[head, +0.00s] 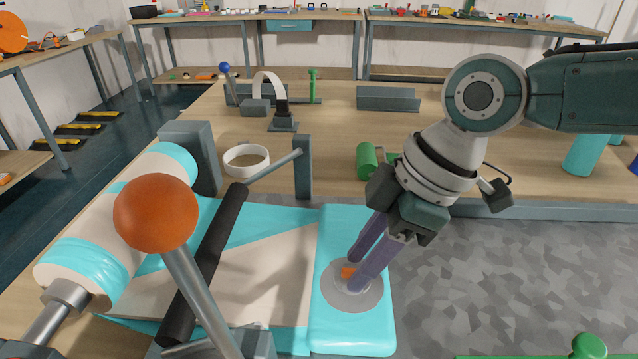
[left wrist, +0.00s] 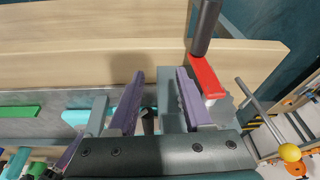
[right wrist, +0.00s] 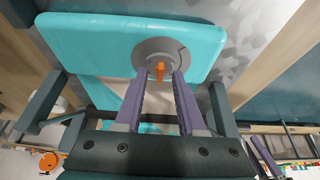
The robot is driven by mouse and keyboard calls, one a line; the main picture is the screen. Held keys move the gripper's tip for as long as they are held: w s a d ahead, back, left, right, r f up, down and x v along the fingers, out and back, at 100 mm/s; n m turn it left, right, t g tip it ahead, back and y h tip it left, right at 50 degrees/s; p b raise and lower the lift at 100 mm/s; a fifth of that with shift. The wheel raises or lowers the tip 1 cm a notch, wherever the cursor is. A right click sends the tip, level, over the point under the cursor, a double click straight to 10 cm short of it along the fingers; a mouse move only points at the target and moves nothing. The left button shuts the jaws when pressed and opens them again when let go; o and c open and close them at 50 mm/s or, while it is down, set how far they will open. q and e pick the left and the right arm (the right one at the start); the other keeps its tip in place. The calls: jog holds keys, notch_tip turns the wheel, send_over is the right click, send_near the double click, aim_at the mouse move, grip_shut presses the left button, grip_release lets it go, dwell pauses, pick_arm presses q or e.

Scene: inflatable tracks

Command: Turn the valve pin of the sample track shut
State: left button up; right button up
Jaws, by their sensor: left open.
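The sample track is a turquoise and cream inflatable, wound on a roll (head: 140,215) at the left with a flat turquoise end (head: 355,325) at the right. A round grey valve plate (head: 335,300) sits on that end with an orange valve pin (head: 348,272) at its centre. My right gripper (head: 358,268) reaches down over the plate. In the right wrist view its purple fingers stand on either side of the pin (right wrist: 160,70), with gaps showing beside it. My left gripper (left wrist: 160,85) is open and empty over a wooden surface, outside the head view.
An orange ball-topped lever (head: 157,213) and a black roller (head: 205,262) stand left of the flat end. A white ring (head: 246,160), a grey post (head: 302,167) and a green cylinder (head: 367,161) are behind it.

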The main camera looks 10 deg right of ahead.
grip_shut()
dwell(0.6)
